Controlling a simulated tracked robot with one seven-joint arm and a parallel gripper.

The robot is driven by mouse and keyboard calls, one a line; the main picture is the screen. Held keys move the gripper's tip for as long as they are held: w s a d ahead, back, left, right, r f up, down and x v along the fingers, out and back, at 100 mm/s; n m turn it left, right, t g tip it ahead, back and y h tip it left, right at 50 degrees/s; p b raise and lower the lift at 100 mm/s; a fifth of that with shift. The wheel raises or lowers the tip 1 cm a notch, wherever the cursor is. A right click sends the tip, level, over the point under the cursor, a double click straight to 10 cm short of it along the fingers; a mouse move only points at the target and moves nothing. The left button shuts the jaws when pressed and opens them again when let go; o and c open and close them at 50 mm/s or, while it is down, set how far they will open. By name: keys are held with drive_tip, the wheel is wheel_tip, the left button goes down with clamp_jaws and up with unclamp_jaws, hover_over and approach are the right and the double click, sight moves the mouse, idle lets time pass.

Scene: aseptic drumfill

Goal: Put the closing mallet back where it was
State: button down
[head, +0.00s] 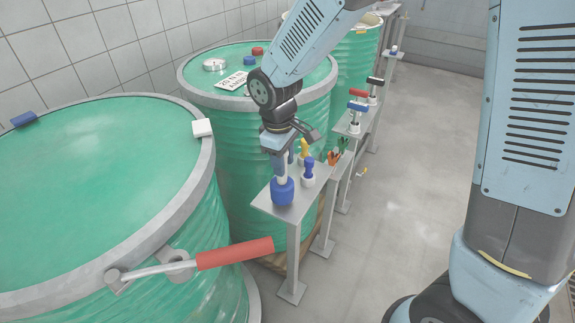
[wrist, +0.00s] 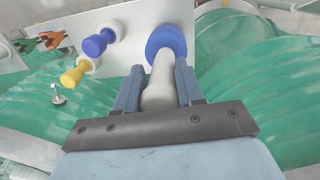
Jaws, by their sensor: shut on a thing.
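The closing mallet has a thick blue head (head: 283,191) and a pale handle (wrist: 160,78). It stands head down and about upright at the near end of a grey metal shelf (head: 262,203). The head appears to touch the shelf top, but I cannot tell whether its full weight rests there. My gripper (head: 284,160) comes from above and is shut on the handle. In the wrist view the two blue fingers (wrist: 158,92) lie on either side of the handle, with the mallet's blue head (wrist: 166,40) beyond them.
Just beside the mallet stand a blue-topped tool (head: 308,171) and a yellow-handled tool (head: 304,149). Orange and green clips (head: 337,156) are farther along. A green drum (head: 90,190) with a red-handled lever (head: 235,253) is near left. Another drum (head: 225,125) stands behind the shelf. The floor at right is open.

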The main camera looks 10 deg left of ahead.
drive_tip(key=shift+f, duration=0.8)
drive_tip(key=c, duration=0.7)
unclamp_jaws()
drive_tip(key=r, duration=1.2)
drive_tip(key=shift+s+a, duration=0.35)
drive_tip(key=shift+d+r, duration=0.1)
